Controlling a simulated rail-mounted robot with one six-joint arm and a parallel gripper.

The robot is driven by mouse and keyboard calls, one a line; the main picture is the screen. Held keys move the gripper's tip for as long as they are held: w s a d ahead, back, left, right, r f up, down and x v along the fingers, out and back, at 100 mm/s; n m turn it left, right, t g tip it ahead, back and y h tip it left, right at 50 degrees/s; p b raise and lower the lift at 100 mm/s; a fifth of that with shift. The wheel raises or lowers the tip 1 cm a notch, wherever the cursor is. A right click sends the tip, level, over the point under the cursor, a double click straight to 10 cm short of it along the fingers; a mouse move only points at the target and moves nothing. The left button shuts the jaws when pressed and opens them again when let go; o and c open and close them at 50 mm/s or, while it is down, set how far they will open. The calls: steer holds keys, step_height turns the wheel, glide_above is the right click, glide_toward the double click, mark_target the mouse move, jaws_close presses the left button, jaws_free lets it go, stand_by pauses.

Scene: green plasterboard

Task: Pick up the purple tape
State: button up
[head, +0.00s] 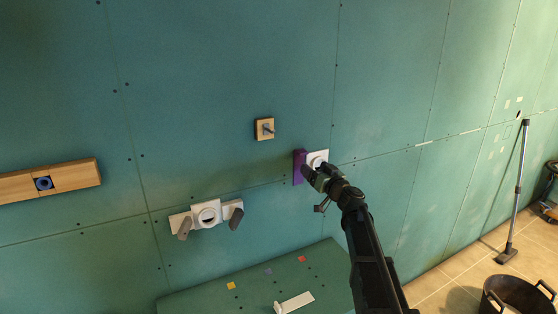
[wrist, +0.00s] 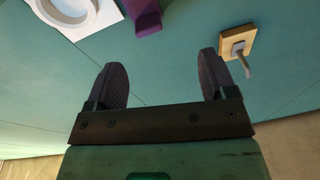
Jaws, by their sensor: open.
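A purple piece (head: 298,167), the only purple thing in view, is on the green wall beside a white plate (head: 320,157). It also shows at the top edge of the wrist view (wrist: 144,18), partly cut off, so I cannot tell whether it is a tape roll or a holder. My gripper (head: 308,173) is close in front of the purple piece and white plate in the head view and covers part of them. In the wrist view my gripper (wrist: 163,60) is open, with nothing between its two dark fingers. The purple piece lies beyond the fingertips, apart from them.
A wooden block with a grey peg (head: 265,128) is on the wall, up and left. A white ringed plate (head: 206,213) with grey parts and a wooden bar (head: 75,175) are farther left. A green table (head: 190,301) is below. A black bucket (head: 518,296) stands at right.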

mark_target(303, 152)
steer(key=shift+n+t+h, duration=0.3)
steer(key=shift+n+h, duration=0.1)
steer(key=shift+n, duration=0.2)
steer(key=x, duration=0.3)
steer(key=p+x, duration=0.1)
steer(key=x, duration=0.3)
steer(key=d+x, duration=0.1)
steer(key=x, duration=0.2)
steer(key=shift+w+f, duration=0.1)
steer(key=shift+w, duration=0.4)
steer(key=shift+s, duration=0.15)
steer(key=shift+c, duration=0.2)
steer(key=c, duration=1.2)
